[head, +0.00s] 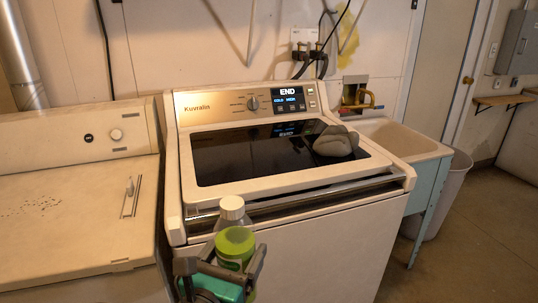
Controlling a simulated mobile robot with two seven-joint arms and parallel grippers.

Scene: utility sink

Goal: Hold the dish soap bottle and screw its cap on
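The dish soap bottle (234,245) stands upright at the bottom of the head view, with a clear upper part and a green body. A white cap (232,207) sits at its top; whether it is threaded tight cannot be told. My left gripper (222,266), low and left of centre, has dark fingers on either side of the bottle's lower part and appears shut on it. A teal piece (222,286) shows between the fingers in front of the bottle; I cannot tell what it is. The bottle's base is hidden. My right gripper is not in view.
A washer (300,245) with a dark glass lid stands just beyond the bottle. A grey cloth-like bundle (336,141) lies on the lid. A dryer-like white appliance (80,225) is at left. The utility sink (420,144) and a grey bin (452,185) are at right.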

